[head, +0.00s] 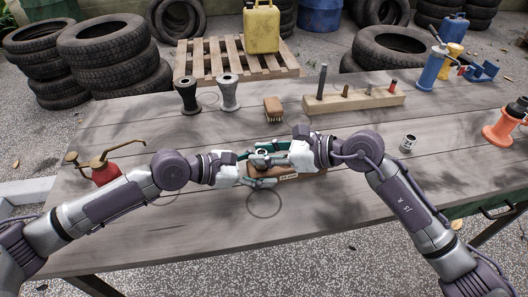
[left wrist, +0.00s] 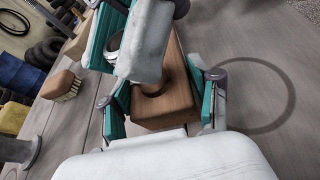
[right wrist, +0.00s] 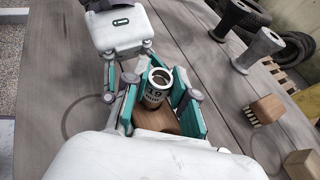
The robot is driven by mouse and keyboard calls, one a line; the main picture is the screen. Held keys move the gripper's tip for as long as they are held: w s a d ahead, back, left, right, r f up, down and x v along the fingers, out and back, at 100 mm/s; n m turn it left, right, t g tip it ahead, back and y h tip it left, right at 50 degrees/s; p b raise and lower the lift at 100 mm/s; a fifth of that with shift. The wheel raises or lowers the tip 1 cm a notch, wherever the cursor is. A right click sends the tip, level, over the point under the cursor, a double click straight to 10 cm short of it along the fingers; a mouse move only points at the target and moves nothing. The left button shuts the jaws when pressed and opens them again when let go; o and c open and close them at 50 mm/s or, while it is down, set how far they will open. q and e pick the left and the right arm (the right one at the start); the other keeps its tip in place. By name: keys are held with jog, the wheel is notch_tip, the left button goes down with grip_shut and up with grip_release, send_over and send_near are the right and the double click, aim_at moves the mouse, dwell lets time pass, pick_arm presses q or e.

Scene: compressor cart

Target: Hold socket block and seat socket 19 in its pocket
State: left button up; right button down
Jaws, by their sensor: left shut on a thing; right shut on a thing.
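The brown wooden socket block (head: 312,174) lies on the table between my two hands. My left gripper (head: 260,171) is shut on the block, its teal fingers along both sides in the left wrist view (left wrist: 165,100). A dark round pocket (left wrist: 152,88) shows in the block's top. My right gripper (head: 264,155) is shut on socket 19 (right wrist: 158,88), a metal socket with an open round top and a dark "19" label. The socket stands upright over the block in the right wrist view. Its lower end is hidden, so I cannot tell whether it sits in a pocket.
Another small socket (head: 408,142) stands loose at the right. A brush (head: 274,109), a wooden rack with pegs (head: 354,101) and two spools (head: 229,93) stand behind. A red oil can (head: 104,172) is at the left. The table's front strip is clear.

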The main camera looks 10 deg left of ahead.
pick_arm(q)
jog(key=shift+f, duration=0.2)
pick_arm(e)
jog(key=shift+f, duration=0.95)
pick_arm(q)
jog(key=shift+s, duration=0.1)
pick_arm(e)
jog(key=c, duration=0.9)
grip_release()
jog(key=shift+f, duration=0.1)
jog(key=shift+o, duration=0.2)
jog(key=v, duration=1.2)
pick_arm(q)
jog(key=o, duration=1.4)
jog(key=shift+r, duration=0.1)
